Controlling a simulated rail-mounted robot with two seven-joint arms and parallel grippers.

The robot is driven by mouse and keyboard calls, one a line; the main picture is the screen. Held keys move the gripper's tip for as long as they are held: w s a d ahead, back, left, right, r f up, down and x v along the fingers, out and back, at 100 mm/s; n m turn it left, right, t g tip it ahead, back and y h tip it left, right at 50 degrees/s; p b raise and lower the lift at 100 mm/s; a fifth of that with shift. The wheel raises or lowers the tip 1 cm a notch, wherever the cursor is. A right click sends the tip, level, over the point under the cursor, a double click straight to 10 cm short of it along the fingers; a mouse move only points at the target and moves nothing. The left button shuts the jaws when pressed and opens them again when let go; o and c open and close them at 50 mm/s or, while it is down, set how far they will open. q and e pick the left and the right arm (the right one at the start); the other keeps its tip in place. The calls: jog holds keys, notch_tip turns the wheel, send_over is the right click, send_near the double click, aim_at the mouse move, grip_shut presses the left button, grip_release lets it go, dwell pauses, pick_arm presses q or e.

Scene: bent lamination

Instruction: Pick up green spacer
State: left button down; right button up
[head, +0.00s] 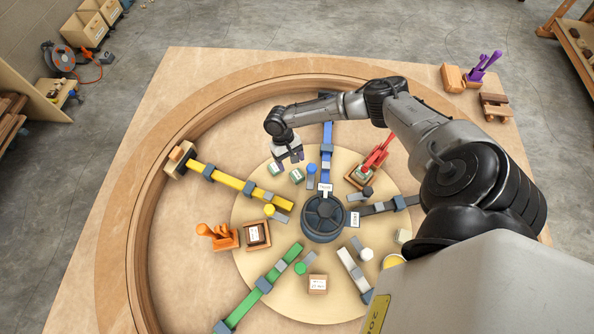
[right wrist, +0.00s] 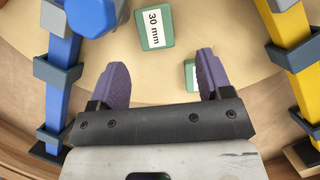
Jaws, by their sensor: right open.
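A green spacer (head: 297,175) with a white label lies on the round wooden disc, and a second green spacer (head: 274,169) lies just to its left. In the right wrist view one green spacer (right wrist: 154,24), labelled "30 mm", lies beyond the fingertips. Another green spacer (right wrist: 189,75) shows partly, mostly hidden by the right-hand finger. My right gripper (head: 290,159) is open, pointing down close to both spacers; in its wrist view the purple-padded fingers (right wrist: 161,72) are spread with nothing between them. My left gripper is not in view.
A blue clamp bar (head: 327,145) stands right of my right gripper, and a yellow bar (head: 228,177) to its left. A dark hub (head: 323,217) sits at the disc's centre. The curved wooden rim (head: 143,220) surrounds the area.

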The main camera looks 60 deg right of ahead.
aim_at(297, 176)
jog(key=shift+x, duration=2.7)
jog(key=shift+d, duration=0.15)
